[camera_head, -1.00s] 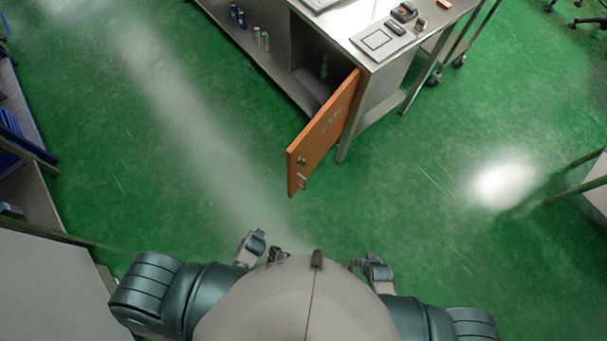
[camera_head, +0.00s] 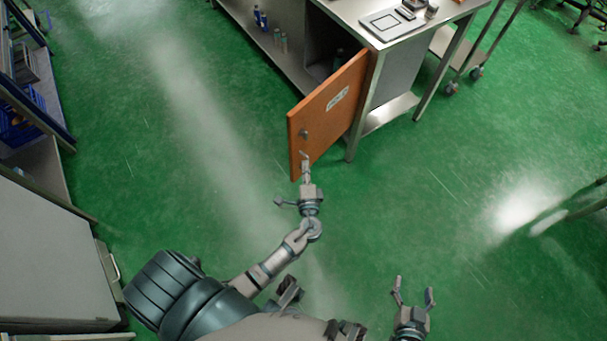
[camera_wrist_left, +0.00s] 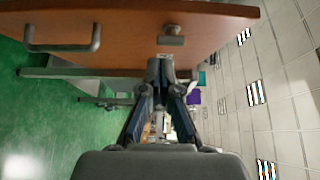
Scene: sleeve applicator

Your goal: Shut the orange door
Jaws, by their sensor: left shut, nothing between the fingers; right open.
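The orange door (camera_head: 325,115) hangs open from the steel bench, swung out toward me. It also fills the top of the left wrist view (camera_wrist_left: 120,22), with a metal bar handle (camera_wrist_left: 65,46) at left and a small metal fitting (camera_wrist_left: 172,38) right of it. My left gripper (camera_head: 305,165) reaches out to the door's free end, fingers closed and empty. In the left wrist view its fingertips (camera_wrist_left: 160,70) are just below the fitting; I cannot tell whether they touch the door. My right gripper (camera_head: 413,292) is open and empty over the floor.
The steel bench (camera_head: 352,22) has an open compartment behind the door and a shelf with several small bottles (camera_head: 280,40). A grey cabinet (camera_head: 50,260) stands close at left. A cart (camera_head: 450,60) stands at right. Green floor between is clear.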

